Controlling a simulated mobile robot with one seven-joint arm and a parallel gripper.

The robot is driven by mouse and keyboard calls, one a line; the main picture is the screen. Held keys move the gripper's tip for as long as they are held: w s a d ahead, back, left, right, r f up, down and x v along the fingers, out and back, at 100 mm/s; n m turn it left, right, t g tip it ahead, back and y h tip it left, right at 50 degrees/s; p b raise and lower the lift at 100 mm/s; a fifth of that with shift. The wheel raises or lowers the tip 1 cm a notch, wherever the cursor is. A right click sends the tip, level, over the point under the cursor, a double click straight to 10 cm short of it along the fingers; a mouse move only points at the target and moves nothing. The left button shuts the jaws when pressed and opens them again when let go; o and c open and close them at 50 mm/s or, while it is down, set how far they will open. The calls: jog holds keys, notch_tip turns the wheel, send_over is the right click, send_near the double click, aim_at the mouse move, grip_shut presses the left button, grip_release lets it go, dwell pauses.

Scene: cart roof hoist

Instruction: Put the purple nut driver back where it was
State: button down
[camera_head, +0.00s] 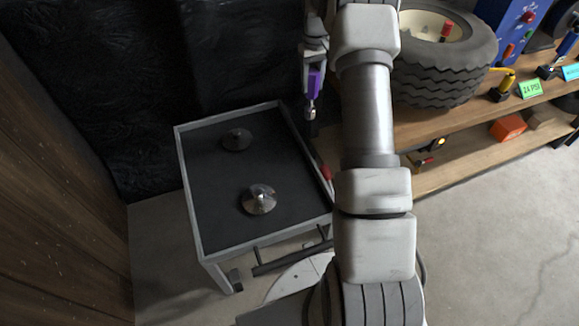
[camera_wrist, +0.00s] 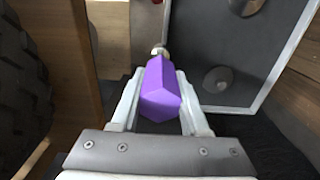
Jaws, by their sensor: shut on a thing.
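The purple nut driver (camera_wrist: 162,88) is between the two pale fingers of my gripper (camera_wrist: 160,98) in the wrist view, and the gripper is shut on its handle. In the head view the purple handle (camera_head: 314,82) shows below my gripper (camera_head: 314,74), with its metal shaft pointing down. It is held in the air near the far right corner of the cart, and no support is seen touching it.
A cart with a dark top and grey rim (camera_head: 187,170) bears two round metal pieces, a shiny one (camera_head: 259,199) and a darker one (camera_head: 237,139). A wooden shelf (camera_head: 430,126) at the right holds a tyre (camera_head: 445,70). A green sign (camera_head: 530,88) reads 24 PSI. Wooden boards stand at the left.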

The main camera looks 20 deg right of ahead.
jog(key=d+f+b, duration=0.3)
jog(key=d+f, duration=0.1)
jog(key=f, duration=0.1)
jog(key=a+f+b, duration=0.5)
jog(key=a+f, duration=0.6)
jog(key=shift+s+a+b, duration=0.2)
jog(key=shift+s+b, duration=0.2)
jog(key=shift+s, duration=0.05)
jog(key=shift+f, duration=0.2)
jog(key=shift+f, duration=0.15)
jog(key=shift+c, duration=2)
grip_release()
